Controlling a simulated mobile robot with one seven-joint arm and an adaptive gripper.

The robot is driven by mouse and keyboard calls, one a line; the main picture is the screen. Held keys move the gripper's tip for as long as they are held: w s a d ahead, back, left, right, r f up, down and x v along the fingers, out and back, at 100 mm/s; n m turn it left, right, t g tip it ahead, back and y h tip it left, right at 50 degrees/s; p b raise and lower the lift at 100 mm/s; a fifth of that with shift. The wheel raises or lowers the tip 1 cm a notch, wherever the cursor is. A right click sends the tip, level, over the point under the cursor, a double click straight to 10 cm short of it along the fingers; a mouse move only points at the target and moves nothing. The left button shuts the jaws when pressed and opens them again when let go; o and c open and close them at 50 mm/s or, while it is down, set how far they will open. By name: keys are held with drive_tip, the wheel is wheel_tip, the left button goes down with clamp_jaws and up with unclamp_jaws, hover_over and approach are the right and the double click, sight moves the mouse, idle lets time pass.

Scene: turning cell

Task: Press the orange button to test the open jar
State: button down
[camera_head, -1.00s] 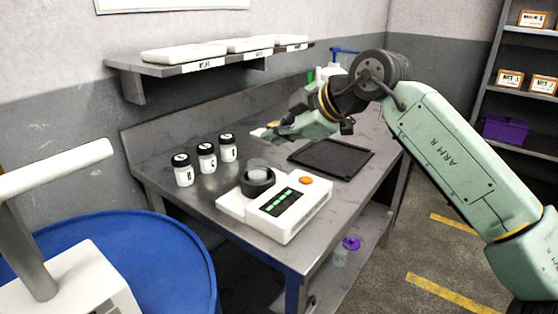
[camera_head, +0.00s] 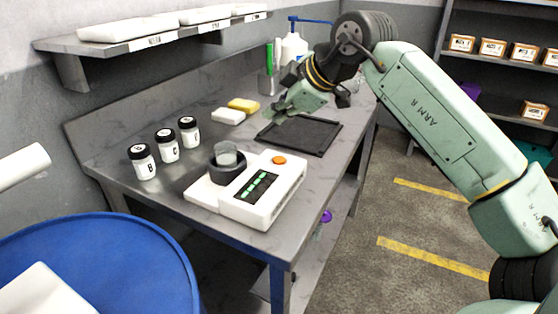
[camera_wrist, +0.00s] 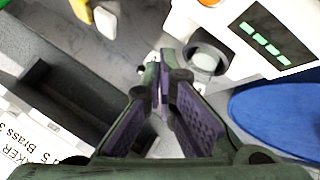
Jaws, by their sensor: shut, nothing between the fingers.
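The white tester (camera_head: 262,205) sits near the front edge of the steel bench, with a green-lit display and an orange button (camera_head: 279,160) on top. The open jar (camera_head: 227,155) is clear, without a lid, and stands in the tester's dark round holder. The tester, jar (camera_wrist: 205,62) and part of the orange button (camera_wrist: 208,2) show at the top of the wrist view. My gripper (camera_head: 268,119) is shut and empty, behind the tester and beside the dark tray, apart from the button. Its fingertips (camera_wrist: 159,62) come together in the wrist view.
Several black-lidded white jars, such as one marked B (camera_head: 143,163), stand left of the tester. A black tray (camera_head: 322,138) lies behind it. A yellow sponge (camera_head: 243,104) and a white block (camera_head: 228,115) lie near the wall. A blue drum (camera_head: 120,265) stands in front.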

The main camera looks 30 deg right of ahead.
drive_tip(key=b, duration=0.4)
hover_over(277, 161)
wheel_tip(277, 161, down, 6)
drive_tip(key=shift+f, duration=0.75)
drive_tip(key=shift+f+b, duration=0.15)
drive_tip(key=shift+b, duration=0.25)
drive_tip(key=shift+f+b, duration=0.3)
drive_tip(key=shift+b, duration=0.15)
drive_tip(key=shift+f+b, duration=0.4)
drive_tip(key=shift+b, duration=0.05)
idle(0.7)
idle(0.3)
drive_tip(key=shift+r+p, duration=0.4)
drive_tip(key=shift+r, duration=0.4)
